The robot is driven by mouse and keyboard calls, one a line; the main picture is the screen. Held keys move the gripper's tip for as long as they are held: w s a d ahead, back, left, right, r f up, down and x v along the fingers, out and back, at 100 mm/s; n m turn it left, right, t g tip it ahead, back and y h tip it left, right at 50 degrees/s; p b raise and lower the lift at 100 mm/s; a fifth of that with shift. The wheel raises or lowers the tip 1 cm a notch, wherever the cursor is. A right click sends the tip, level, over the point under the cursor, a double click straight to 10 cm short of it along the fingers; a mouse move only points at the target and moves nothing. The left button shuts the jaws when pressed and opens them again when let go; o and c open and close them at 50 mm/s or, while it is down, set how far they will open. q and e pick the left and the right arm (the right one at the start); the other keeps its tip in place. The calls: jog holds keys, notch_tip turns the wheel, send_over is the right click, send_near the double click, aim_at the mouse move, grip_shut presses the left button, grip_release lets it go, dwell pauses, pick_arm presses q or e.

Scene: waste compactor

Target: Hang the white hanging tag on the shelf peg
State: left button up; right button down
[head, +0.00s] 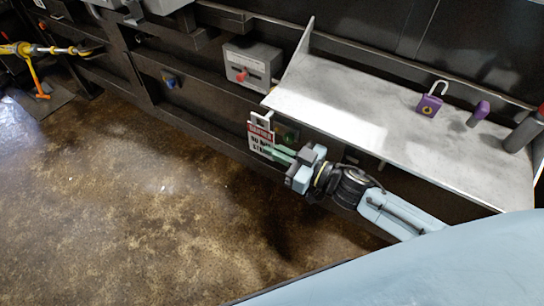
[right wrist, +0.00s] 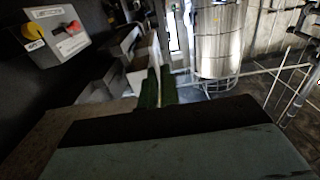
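The white hanging tag (head: 261,138) has a red band, dark lettering and a looped top. It hangs roughly upright in front of the dark frame, near the left end of the metal shelf (head: 350,115). My right gripper (head: 277,153) reaches it from the right, with its green fingertips at the tag's lower right edge, and looks shut on it. In the right wrist view the green fingers (right wrist: 158,90) are close together; the tag is hard to make out there. I cannot clearly pick out the shelf peg. My left gripper is not in view.
A purple padlock (head: 429,104) and a purple-topped object (head: 478,113) stand on the shelf's right part. A grey box with a red switch (head: 243,76) is on the frame behind. A yellow tool (head: 40,50) is far left. The brown floor (head: 130,200) is clear.

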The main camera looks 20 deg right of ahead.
jog(key=shift+w+d+f, duration=0.2)
jog(key=shift+w+d, duration=0.15)
jog(key=shift+d, duration=0.1)
jog(key=shift+w+d+f, duration=0.2)
jog(key=shift+w+d, duration=0.15)
jog(key=shift+d, duration=0.1)
jog(key=c, duration=1.6)
grip_release()
jog(key=shift+o, duration=0.2)
jog(key=v, duration=1.3)
jog(key=shift+s+d, duration=0.15)
